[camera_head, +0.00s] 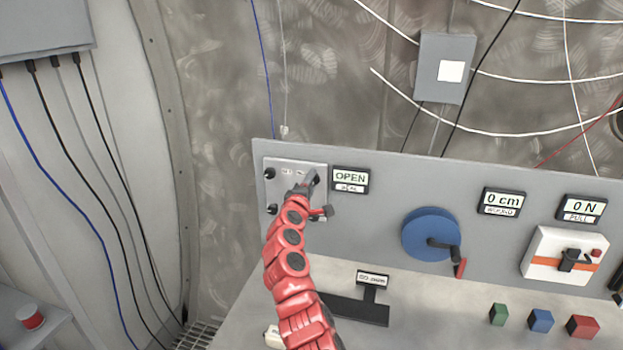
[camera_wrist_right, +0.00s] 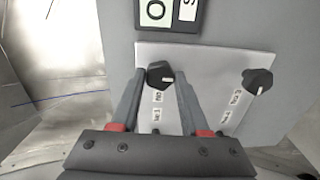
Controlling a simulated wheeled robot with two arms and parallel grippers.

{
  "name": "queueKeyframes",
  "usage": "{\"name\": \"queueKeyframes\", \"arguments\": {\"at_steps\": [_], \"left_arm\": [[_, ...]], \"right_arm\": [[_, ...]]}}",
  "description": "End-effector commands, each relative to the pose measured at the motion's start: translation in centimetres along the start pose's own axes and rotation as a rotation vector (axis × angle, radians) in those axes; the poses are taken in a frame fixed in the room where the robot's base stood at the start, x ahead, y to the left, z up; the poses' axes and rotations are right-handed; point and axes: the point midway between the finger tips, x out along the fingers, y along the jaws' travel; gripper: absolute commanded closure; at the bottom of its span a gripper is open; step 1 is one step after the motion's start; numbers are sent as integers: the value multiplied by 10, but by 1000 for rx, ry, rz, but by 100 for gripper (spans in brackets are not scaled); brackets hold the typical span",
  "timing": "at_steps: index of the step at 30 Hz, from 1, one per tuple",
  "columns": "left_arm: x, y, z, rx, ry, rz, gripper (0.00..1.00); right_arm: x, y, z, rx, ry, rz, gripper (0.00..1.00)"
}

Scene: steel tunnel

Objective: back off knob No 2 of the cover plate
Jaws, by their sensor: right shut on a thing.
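The cover plate (camera_head: 283,164) is a pale plate at the left end of the grey panel, with black knobs at its corners. My right gripper (camera_head: 312,181) reaches its upper right corner. In the right wrist view the plate (camera_wrist_right: 210,68) fills the middle. The fingers of my right gripper (camera_wrist_right: 161,84) are shut on a black knob (camera_wrist_right: 160,73) with a white mark, one finger on each side. Another black knob (camera_wrist_right: 258,80) stands free to the right. Small labels sit beside the knobs, too blurred to read surely. My left gripper is out of view.
A display reading OPEN (camera_head: 350,178) sits just right of the plate. Farther right are a blue crank wheel (camera_head: 430,234), two more displays and a white-and-orange switch box (camera_head: 545,252). Green, blue and red blocks (camera_head: 541,320) stand on the lower ledge.

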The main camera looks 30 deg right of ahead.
Motion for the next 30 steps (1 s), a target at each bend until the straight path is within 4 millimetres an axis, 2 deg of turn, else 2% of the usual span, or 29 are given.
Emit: {"name": "queueKeyframes", "arguments": {"at_steps": [9, 22, 23, 27, 28, 30], "left_arm": [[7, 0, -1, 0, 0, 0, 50], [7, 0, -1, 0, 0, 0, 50], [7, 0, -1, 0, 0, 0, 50], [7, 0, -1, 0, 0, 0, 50], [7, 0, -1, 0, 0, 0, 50], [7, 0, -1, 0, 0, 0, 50]], "right_arm": [[0, 0, 0, -84, -1, 0, 100], [0, -1, 0, -91, 0, -1, 100], [0, -1, 0, -91, 0, -1, 53], [0, -1, 0, -90, 0, -1, 28], [0, -1, 0, -90, 0, -1, 25], [0, -1, 0, -90, 0, 0, 25]]}}
